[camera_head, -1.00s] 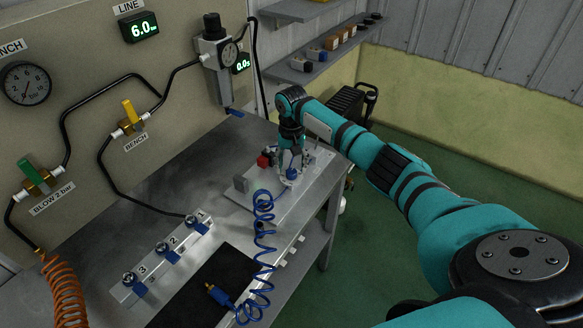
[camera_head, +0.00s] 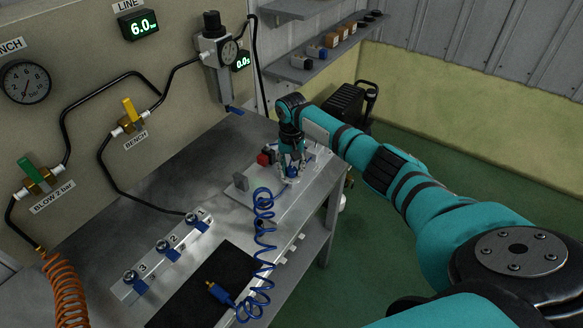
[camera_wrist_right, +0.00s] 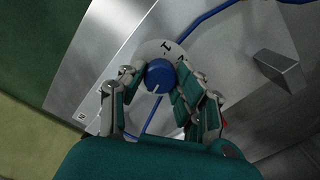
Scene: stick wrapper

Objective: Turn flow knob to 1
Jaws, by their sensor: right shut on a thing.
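The flow knob is a round blue knob (camera_wrist_right: 158,76) with a white pointer line, on a pale dial (camera_wrist_right: 152,51) with dark marks. In the right wrist view its pointer line points down and slightly left, away from the mark that looks like a 1 at the top. My right gripper (camera_wrist_right: 156,82) is shut on the knob, with fingers on both sides of it. In the head view my right gripper (camera_head: 291,170) reaches down to the metal plate (camera_head: 258,203) and mostly hides the knob. My left gripper is not in view.
A grey block (camera_wrist_right: 277,70) stands on the plate near the knob. A blue coiled hose (camera_head: 263,220) runs in front, towards a black mat (camera_head: 215,285). A red part (camera_head: 264,159) sits close to my right gripper. A numbered manifold (camera_head: 166,252) lies left.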

